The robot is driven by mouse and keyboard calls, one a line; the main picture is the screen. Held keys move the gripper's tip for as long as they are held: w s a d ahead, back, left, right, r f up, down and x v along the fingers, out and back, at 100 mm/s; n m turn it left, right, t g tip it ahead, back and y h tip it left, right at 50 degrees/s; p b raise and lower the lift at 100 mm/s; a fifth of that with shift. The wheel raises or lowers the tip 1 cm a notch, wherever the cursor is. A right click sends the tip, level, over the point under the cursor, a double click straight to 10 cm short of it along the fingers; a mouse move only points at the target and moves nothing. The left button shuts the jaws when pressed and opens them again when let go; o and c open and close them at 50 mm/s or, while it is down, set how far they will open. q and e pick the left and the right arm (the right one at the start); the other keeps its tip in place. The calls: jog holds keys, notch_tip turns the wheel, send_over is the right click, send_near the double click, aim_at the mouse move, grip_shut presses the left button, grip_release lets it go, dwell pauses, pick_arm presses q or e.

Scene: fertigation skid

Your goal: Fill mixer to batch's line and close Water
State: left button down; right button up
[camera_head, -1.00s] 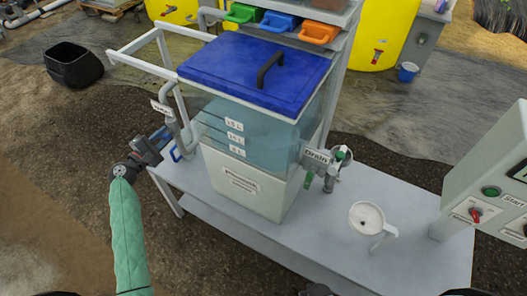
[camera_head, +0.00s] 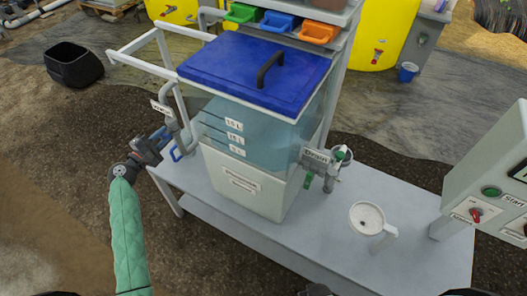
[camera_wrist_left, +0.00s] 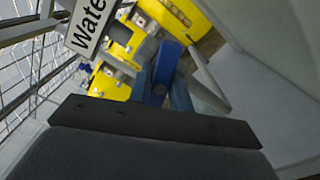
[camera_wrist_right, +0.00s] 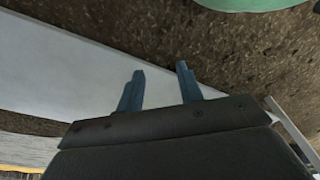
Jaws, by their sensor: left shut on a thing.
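The mixer tank (camera_head: 245,180) stands on a grey bench under a blue lid (camera_head: 255,68). Bluish water (camera_head: 270,135) shows through its clear upper wall, behind several litre marks (camera_head: 234,125). Its surface seems near the top mark; exact level unclear. The Water valve's blue handle (camera_head: 176,153) is on the inlet pipe at the tank's left. My left gripper (camera_head: 165,138) is shut on this handle, which also shows between the fingers in the left wrist view (camera_wrist_left: 160,88). The Water label (camera_wrist_left: 90,22) is beside it. My right gripper (camera_wrist_right: 160,75) is open and empty.
A Drain valve (camera_head: 335,163) sticks out at the tank's right. A control box (camera_head: 490,185) with a green Start button is at the right. Coloured bins (camera_head: 280,22) sit on a shelf behind.

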pick_arm(q)
jog(key=m+b, duration=0.1)
jog(key=b, duration=0.1)
jog(key=m+b, duration=0.2)
jog(key=b, duration=0.1)
jog(key=shift+f+b, duration=0.3)
jog(key=c, duration=2.2)
grip_release()
jog(key=m+b, duration=0.2)
jog(key=b, duration=0.1)
jog(key=shift+r+m, duration=0.2)
jog(key=shift+m, duration=0.2)
jog(key=c, duration=1.2)
grip_release()
jog(key=shift+c, duration=0.2)
pick_arm(e)
jog(key=w+a+r, duration=0.1)
jog(key=r, duration=1.5)
jog(key=w+a+r, duration=0.1)
jog(key=a+r, duration=0.1)
jog(key=r, duration=1.4)
jog(key=shift+w+a+r+y, duration=0.2)
jog(key=shift+w+r+y, duration=0.1)
jog(key=shift+w+y, duration=0.1)
